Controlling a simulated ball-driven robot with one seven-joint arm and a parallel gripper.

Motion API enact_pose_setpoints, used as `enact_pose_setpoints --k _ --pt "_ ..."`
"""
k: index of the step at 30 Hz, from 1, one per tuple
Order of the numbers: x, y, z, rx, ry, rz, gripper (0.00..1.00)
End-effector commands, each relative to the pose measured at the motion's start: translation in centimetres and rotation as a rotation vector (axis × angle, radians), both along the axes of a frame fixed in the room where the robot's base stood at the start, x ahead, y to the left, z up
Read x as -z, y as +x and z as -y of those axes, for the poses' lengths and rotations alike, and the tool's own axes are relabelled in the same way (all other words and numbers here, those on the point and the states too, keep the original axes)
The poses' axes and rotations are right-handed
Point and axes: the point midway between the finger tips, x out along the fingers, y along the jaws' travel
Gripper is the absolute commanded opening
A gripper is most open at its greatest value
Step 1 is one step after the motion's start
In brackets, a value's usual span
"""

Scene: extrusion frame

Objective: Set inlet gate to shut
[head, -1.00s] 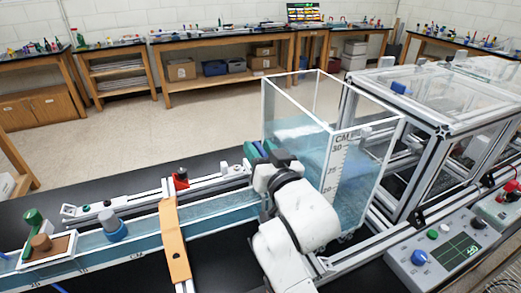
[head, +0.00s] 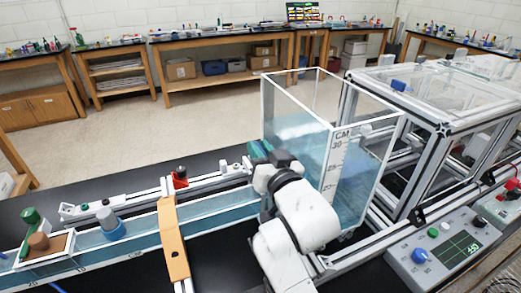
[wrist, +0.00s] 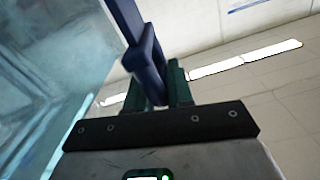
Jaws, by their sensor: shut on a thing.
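The clear water tank (head: 372,185) with a CM scale stands right of centre in the head view. A water channel (head: 215,206) runs left from it. My gripper (head: 258,150) is at the tank's left side, partly hidden by my own wrist. In the wrist view my green fingers (wrist: 155,88) are shut on a dark blue looped handle (wrist: 148,62), which I take for the inlet gate's handle. Its bar runs up out of the picture beside the tank wall. The gate's plate is hidden, so I cannot tell how far it is open.
An orange bridge (head: 172,245) crosses the channel. A blue-and-white knob (head: 109,224) and a tray with a brown piece (head: 38,243) are farther left. A control box (head: 447,248) with a screen is at right. An extrusion frame (head: 430,140) stands behind it.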

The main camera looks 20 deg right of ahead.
Motion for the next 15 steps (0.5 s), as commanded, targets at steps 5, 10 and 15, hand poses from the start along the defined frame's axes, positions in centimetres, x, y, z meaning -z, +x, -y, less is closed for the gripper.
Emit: enact_pose_setpoints --k 5,10,15 --pt "3.4 0.0 -0.4 -0.008 0.002 -0.004 0.00" --pt "4.9 0.0 -0.4 -0.008 0.003 -0.005 0.00" --pt "5.0 0.0 -0.4 -0.009 0.003 -0.007 0.00"
